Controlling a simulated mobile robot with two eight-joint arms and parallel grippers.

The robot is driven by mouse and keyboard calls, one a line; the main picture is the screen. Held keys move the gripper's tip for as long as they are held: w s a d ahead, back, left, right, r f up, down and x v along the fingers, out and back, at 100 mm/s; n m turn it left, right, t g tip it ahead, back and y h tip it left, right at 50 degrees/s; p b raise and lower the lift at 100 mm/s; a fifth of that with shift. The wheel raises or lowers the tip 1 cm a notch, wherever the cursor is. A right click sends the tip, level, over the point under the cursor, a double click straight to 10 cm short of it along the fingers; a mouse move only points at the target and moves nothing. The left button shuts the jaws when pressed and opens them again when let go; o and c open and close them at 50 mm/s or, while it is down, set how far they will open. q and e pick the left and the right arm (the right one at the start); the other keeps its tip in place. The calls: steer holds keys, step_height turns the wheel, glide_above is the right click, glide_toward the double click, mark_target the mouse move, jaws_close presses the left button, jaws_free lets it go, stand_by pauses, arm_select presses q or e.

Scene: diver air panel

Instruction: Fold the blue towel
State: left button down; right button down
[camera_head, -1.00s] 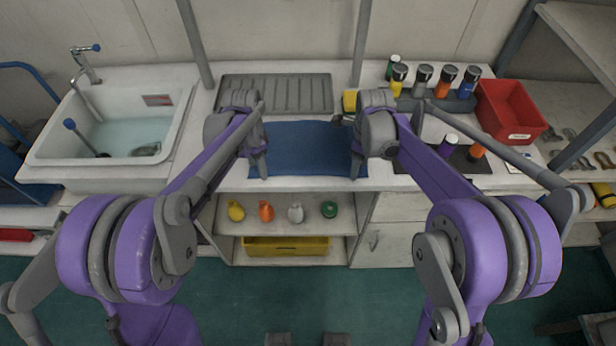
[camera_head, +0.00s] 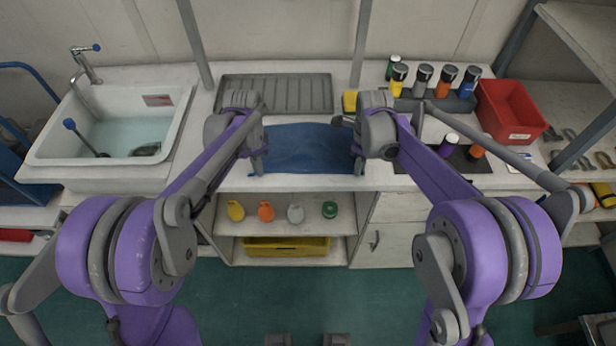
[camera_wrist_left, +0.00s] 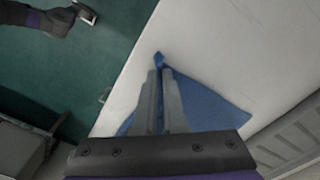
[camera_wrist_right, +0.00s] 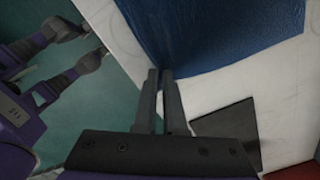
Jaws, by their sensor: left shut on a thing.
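The blue towel (camera_head: 308,150) lies on the white worktop between my two arms, its surface bowed and its side edges pulled up towards the grippers. My left gripper (camera_head: 258,172) is at its near left corner. In the left wrist view the left fingers (camera_wrist_left: 160,72) are shut on the towel, with a small blue tip (camera_wrist_left: 160,58) sticking out past them. My right gripper (camera_head: 358,172) is at the near right corner. In the right wrist view the towel (camera_wrist_right: 215,30) narrows to the right fingertips (camera_wrist_right: 160,72), which are close together on its corner.
A grey ribbed drainer (camera_head: 275,93) lies behind the towel, with a sink (camera_head: 110,130) to the left. Several bottles (camera_head: 422,78), a red bin (camera_head: 510,110) and a dark mat (camera_head: 470,163) stand right. A shelf below holds small coloured items (camera_head: 266,211) and a yellow tray (camera_head: 286,247).

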stand_by(0.5)
